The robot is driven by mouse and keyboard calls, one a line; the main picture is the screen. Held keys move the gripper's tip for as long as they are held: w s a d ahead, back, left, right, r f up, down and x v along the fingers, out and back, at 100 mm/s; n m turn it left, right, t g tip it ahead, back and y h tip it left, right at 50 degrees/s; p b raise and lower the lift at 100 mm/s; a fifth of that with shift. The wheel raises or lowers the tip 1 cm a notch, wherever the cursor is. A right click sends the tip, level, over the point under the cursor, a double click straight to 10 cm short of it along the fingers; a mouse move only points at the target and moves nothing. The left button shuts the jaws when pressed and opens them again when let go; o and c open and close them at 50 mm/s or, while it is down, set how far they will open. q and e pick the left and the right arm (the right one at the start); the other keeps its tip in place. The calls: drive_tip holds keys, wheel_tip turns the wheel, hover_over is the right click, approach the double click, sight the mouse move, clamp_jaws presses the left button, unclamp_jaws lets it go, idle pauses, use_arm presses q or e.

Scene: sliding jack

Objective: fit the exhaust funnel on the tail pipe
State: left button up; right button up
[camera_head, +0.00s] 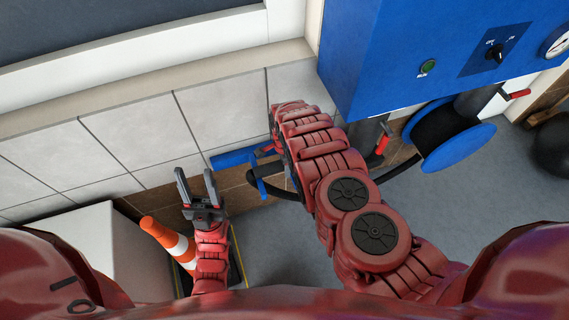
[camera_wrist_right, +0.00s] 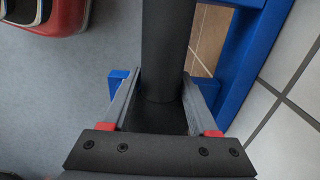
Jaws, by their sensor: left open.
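My left gripper (camera_head: 196,174) is open and empty in the head view, pointing up over the floor near the wall. My right arm (camera_head: 335,170) reaches toward the wall, and its own links hide its gripper in the head view. In the right wrist view, the fingers of my right gripper (camera_wrist_right: 160,82) stand on both sides of a black cylinder (camera_wrist_right: 165,40). They lie close along it, but I cannot tell whether they press on it. This may be the exhaust funnel or its hose. I cannot make out the tail pipe.
A blue cabinet (camera_head: 430,50) stands at the upper right, with a blue reel (camera_head: 459,148) below it. A blue frame part (camera_head: 232,157) and a black hose (camera_head: 238,190) show beside my right arm. A striped cone (camera_head: 165,236) and a white box (camera_head: 95,240) stand at lower left.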

clamp_jaws()
drive_tip(key=shift+w+r, duration=0.1)
idle(0.4)
drive_tip(key=shift+r, duration=0.4)
wheel_tip(320, 180, up, 2)
drive_tip(key=shift+a+r+b, duration=0.1)
drive_tip(key=shift+b, duration=0.25)
drive_tip(key=s+d+r+p, duration=0.1)
drive_tip(key=s+r+p, duration=0.1)
drive_tip(key=s+p, duration=0.4)
drive_tip(key=s+d+r+p, duration=0.1)
drive_tip(key=s+r+p, duration=0.1)
drive_tip(key=s+p, duration=0.5)
drive_tip(key=s, duration=0.3)
drive_tip(key=shift+d+r, duration=0.4)
